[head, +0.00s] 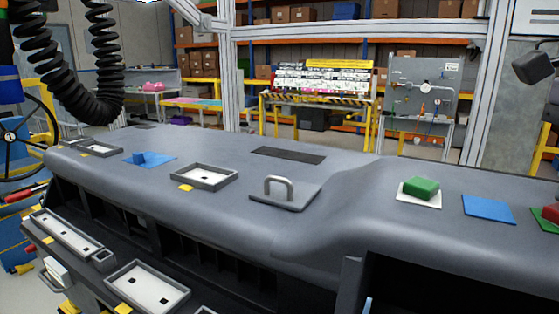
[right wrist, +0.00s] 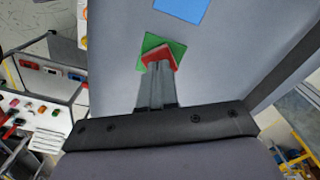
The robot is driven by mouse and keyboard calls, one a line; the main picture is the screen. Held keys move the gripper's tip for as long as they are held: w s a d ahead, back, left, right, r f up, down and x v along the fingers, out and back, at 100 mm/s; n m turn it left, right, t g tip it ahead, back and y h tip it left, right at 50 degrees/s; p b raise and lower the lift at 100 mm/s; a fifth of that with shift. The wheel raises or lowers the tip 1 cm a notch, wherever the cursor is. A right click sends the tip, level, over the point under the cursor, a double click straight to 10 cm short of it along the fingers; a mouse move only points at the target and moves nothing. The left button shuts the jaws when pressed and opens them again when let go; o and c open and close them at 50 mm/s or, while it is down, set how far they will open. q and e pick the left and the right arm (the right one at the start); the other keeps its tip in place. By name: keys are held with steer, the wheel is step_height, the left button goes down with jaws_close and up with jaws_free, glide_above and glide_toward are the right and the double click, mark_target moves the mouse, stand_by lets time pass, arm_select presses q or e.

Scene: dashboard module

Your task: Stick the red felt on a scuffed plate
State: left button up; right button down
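The red felt block (head: 552,212) sits on a green square (head: 541,223) at the head view's right edge. In the right wrist view the red felt (right wrist: 160,54) lies on the green square (right wrist: 152,42), partly hidden by my fingers. My right gripper (right wrist: 158,66) is at the red felt; its fingers look close together, and whether they grip it is unclear. White plates with small dark marks sit in grey frames: one on the dashboard top (head: 204,176), others on the lower front (head: 148,286) and (head: 66,229). My left gripper is not in view.
A green block (head: 421,187) sits on a white square, beside an empty blue square (head: 488,209). A blue block (head: 139,158) sits on a blue square at the left. A grey handle (head: 278,188) stands up mid-dashboard. Black coiled hose (head: 100,105) hangs at upper left.

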steer(key=shift+f, duration=0.55)
stand_by(0.4)
steer(key=shift+r, duration=0.15)
step_height(320, 180, up, 3)
steer(key=shift+f+p, duration=0.15)
steer(key=shift+p, duration=1)
steer(key=shift+r, duration=2.65)
